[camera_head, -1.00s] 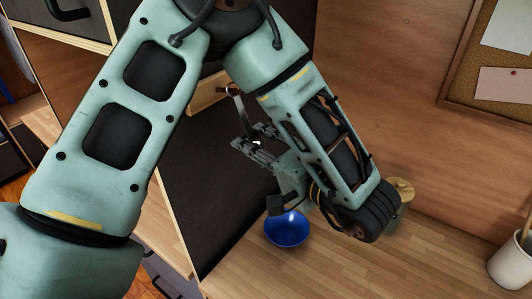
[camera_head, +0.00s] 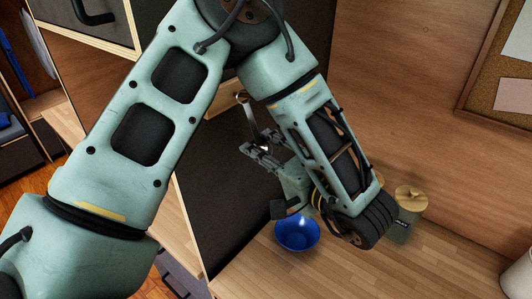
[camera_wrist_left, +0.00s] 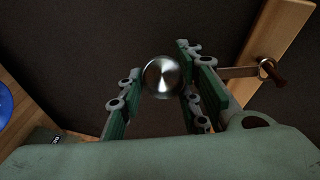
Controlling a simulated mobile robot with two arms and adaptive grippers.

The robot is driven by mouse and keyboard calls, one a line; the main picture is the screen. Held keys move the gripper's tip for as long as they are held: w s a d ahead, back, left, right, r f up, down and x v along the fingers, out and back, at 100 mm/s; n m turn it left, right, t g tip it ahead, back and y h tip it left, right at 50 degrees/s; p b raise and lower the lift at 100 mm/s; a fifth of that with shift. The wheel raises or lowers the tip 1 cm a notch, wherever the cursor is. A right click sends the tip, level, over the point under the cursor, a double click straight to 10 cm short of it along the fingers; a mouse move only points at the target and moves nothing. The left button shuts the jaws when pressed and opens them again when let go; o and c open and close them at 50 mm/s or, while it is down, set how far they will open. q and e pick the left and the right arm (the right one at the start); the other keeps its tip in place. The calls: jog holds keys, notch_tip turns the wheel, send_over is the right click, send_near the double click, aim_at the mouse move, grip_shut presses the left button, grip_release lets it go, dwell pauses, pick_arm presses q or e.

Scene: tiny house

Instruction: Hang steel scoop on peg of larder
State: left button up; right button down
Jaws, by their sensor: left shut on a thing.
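The steel scoop (camera_wrist_left: 162,77) shows its round shiny end between the fingers of my left gripper (camera_head: 256,147) in the left wrist view. The gripper is shut on it. Its flat handle runs right to a ring-shaped end (camera_wrist_left: 266,68) at the dark peg (camera_wrist_left: 280,79) on a light wooden rail (camera_wrist_left: 272,35). The ring overlaps the peg and looks to be around it, but I cannot tell how far on it sits. In the head view the scoop's handle (camera_head: 248,115) slants up from the fingers to the rail (camera_head: 222,100) on the dark larder panel (camera_head: 215,170). My right gripper is not in view.
A blue bowl (camera_head: 297,234) stands on the wooden counter (camera_head: 300,275) below my left gripper. A lidded canister (camera_head: 409,205) stands right of my wrist. A white pot (camera_head: 516,275) is at the right edge. The counter between is clear.

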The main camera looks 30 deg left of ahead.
pick_arm(q)
jog(key=o, duration=1.2)
jog(key=v, duration=1.2)
